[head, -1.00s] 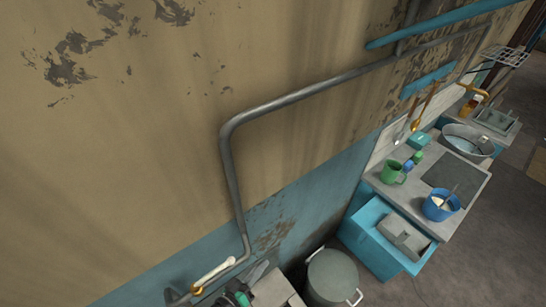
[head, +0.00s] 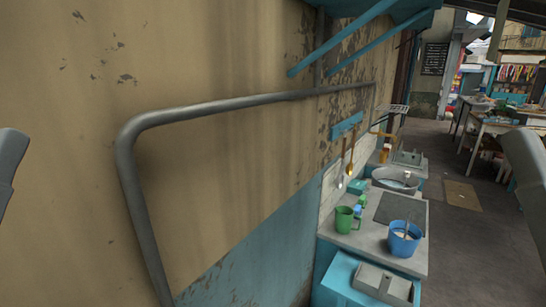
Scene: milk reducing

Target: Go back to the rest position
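In the head view, parts of my two arms show at the left and right edges, raised upright. Neither gripper is in view, so I cannot see their fingers or whether they hold anything. Both arms are apart from the counter (head: 352,241) and the things on it.
A grey pipe (head: 220,107) runs along the wall at left.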

